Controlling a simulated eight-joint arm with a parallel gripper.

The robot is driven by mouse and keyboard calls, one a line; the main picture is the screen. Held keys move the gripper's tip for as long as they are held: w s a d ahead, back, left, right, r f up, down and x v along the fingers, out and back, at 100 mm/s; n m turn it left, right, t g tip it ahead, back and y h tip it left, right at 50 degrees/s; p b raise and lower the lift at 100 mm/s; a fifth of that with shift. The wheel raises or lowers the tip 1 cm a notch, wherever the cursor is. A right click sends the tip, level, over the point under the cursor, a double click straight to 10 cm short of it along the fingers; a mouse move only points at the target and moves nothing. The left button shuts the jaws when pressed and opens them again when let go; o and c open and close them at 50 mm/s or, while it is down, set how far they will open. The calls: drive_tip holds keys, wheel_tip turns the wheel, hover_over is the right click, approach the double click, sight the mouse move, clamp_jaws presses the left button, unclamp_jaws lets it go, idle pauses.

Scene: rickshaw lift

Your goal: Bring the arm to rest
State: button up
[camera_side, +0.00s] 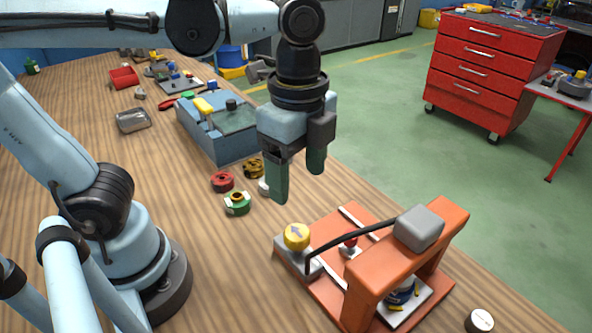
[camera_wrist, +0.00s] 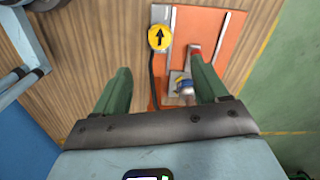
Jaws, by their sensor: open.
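My gripper (camera_side: 296,180) hangs from my arm above the table, fingers pointing down, behind and to the left of the orange fixture in the side view. Its two green fingers are apart with nothing between them. In the wrist view the open gripper (camera_wrist: 160,90) also shows. The orange fixture (camera_side: 366,282) has a bridge with a grey block on top. A yellow knob with an arrow (camera_side: 297,236) sits on its grey box at the left corner. The knob also shows in the wrist view (camera_wrist: 160,38). A blue and yellow part (camera_side: 402,292) sits under the bridge.
Red (camera_side: 222,181), green (camera_side: 237,203) and yellow (camera_side: 253,168) round parts lie on the wooden table left of my gripper. A blue-grey box (camera_side: 222,142) stands behind them. A round white-topped piece (camera_side: 479,321) lies at the front right. A red drawer cabinet (camera_side: 487,68) stands on the floor beyond.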

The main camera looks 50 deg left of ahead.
drive_tip(key=shift+a+r, duration=0.1)
idle(0.3)
drive_tip(key=w+a+f+n+t, duration=0.2)
drive_tip(key=a+n+t, duration=0.1)
drive_tip(key=a+n, duration=0.2)
drive_tip(key=w+a+f+n+t, duration=0.2)
drive_tip(key=a+n, duration=0.4)
drive_tip(key=n, duration=0.4)
drive_tip(key=shift+w+f+t, duration=0.35)
drive_tip(key=shift+f+t, duration=0.2)
drive_tip(key=shift+t, duration=0.55)
